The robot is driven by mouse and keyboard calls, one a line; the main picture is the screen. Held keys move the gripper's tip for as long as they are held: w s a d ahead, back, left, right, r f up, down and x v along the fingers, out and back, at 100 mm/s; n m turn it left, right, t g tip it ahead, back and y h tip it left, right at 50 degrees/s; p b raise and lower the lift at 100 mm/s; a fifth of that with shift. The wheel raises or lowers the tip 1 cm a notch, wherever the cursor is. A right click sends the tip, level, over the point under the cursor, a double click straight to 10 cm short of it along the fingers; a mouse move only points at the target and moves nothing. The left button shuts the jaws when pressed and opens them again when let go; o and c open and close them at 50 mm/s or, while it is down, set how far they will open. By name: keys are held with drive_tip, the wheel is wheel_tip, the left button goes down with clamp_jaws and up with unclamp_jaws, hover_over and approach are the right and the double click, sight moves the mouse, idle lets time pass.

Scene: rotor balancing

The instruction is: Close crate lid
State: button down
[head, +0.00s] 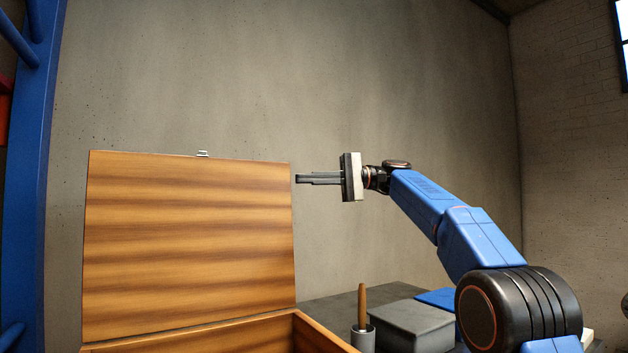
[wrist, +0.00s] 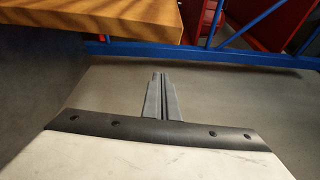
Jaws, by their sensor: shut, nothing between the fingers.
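The wooden crate (head: 325,337) is at the bottom of the head view, with only its upper rim showing. Its lid (head: 190,245) stands open and upright at the back, with a small metal latch (head: 203,154) on the top edge. My gripper (head: 298,179) is shut and empty, level with the upper part of the lid, just right of its right edge and apart from it in the picture. In the wrist view, the gripper's fingers (wrist: 160,78) are together, and a wooden part, probably the lid (wrist: 90,20), shows at the upper left. The crate's inside is hidden.
Right of the crate, a grey surface (head: 335,307) holds a cup (head: 363,340) with a wooden-handled tool (head: 362,305), a grey box (head: 412,325) and a blue item (head: 437,299). A blue frame (head: 40,150) stands at the left. The space above the lid is clear.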

drive_tip(key=s+a, duration=0.3)
drive_tip(key=s, duration=0.1)
drive_tip(key=shift+s+a, duration=0.35)
drive_tip(key=shift+a, duration=0.05)
drive_tip(key=shift+r, duration=0.1)
idle(0.3)
